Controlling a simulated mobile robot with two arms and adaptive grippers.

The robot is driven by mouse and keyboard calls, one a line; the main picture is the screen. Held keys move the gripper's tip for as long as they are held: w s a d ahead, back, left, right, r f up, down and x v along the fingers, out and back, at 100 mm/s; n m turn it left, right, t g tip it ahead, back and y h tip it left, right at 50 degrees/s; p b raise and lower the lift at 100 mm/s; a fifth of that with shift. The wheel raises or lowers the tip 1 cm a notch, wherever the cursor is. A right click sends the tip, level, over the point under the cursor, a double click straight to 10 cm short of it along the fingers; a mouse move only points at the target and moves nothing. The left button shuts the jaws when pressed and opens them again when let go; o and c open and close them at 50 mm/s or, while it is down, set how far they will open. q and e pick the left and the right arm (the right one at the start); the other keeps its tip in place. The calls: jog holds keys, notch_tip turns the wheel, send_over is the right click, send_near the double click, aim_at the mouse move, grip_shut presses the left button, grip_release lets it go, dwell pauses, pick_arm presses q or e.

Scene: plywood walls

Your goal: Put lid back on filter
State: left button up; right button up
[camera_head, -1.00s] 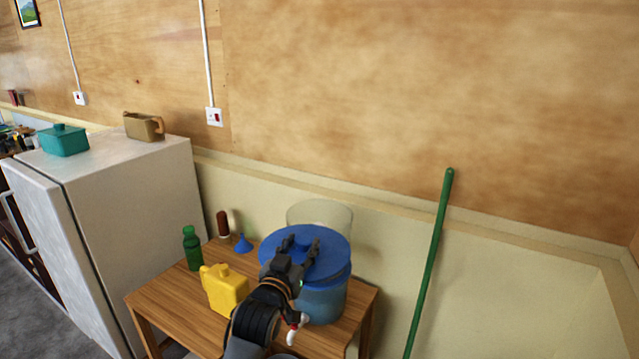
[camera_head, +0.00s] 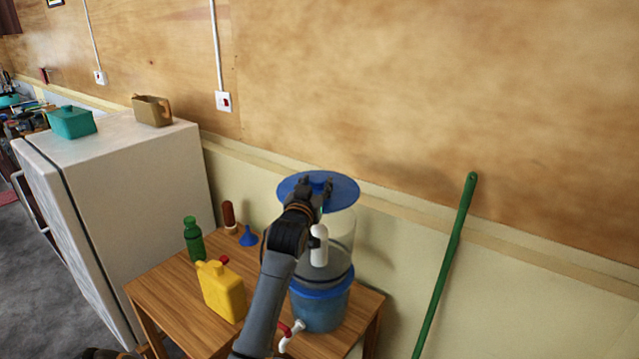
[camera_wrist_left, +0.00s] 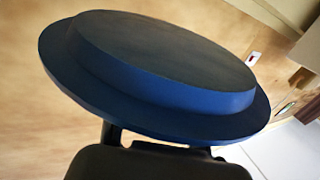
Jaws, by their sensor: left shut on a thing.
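The blue round lid (camera_head: 345,190) is held by my left gripper (camera_head: 318,188), which is shut on it near its middle. The water filter has a blue lower bucket (camera_head: 320,308) with a tap (camera_head: 290,335) and a clear upper container (camera_head: 343,240). A white filter candle (camera_head: 319,246) shows at the clear part. In the head view the lid overlaps the top of the clear container; I cannot tell whether they touch. In the left wrist view the lid (camera_wrist_left: 165,60) shows its stepped face and rim, with the filter out of sight. My right gripper is not seen.
The filter stands on a wooden table (camera_head: 180,285) with a yellow jug (camera_head: 222,292), green bottle (camera_head: 193,240), blue funnel (camera_head: 248,236) and brown-topped bottle (camera_head: 229,217). A white fridge (camera_head: 140,190) stands left. A green pole (camera_head: 445,265) leans at the right.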

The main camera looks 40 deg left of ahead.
aim_at(317, 192)
pick_arm(q)
jog(key=shift+r, duration=0.1)
jog(key=shift+w, duration=0.15)
jog(key=shift+w+f, duration=0.1)
jog(key=shift+f, duration=0.75)
jog(key=shift+f+b, duration=0.2)
jog(key=shift+b, duration=0.2)
jog(key=shift+f+b, duration=0.3)
jog(key=shift+f, duration=0.25)
jog(key=shift+f+b, duration=0.45)
jog(key=shift+f, duration=0.3)
notch_tip(317, 192, down, 3)
jog(key=shift+f+b, duration=0.2)
jog(key=shift+b, duration=0.55)
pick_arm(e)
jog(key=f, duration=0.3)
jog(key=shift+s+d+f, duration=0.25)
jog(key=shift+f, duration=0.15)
